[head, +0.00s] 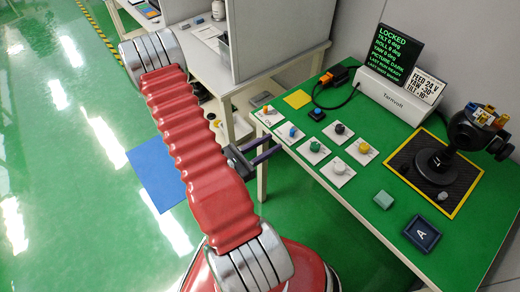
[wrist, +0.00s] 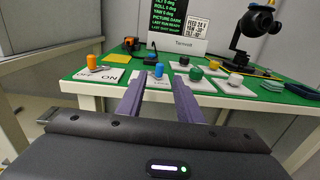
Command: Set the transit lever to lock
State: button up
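Several plates with coloured knobs lie on the green bench. Which lever is the transit lever I cannot tell. The screen (head: 397,53) reads LOCKED. My gripper (head: 264,153) is open and empty, short of the bench edge; its fingers point at the blue lever (wrist: 158,84).
Green (head: 314,146), black (head: 340,129), yellow (head: 363,148) and white (head: 339,168) knobs stand close by. A gimbal camera (head: 475,130) stands on a yellow-edged mat at the right. A white Tarnvolt box (head: 396,97) is at the back. The floor at left is open.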

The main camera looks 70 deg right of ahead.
jog(key=shift+v, duration=1.7)
jog(key=shift+f, duration=0.1)
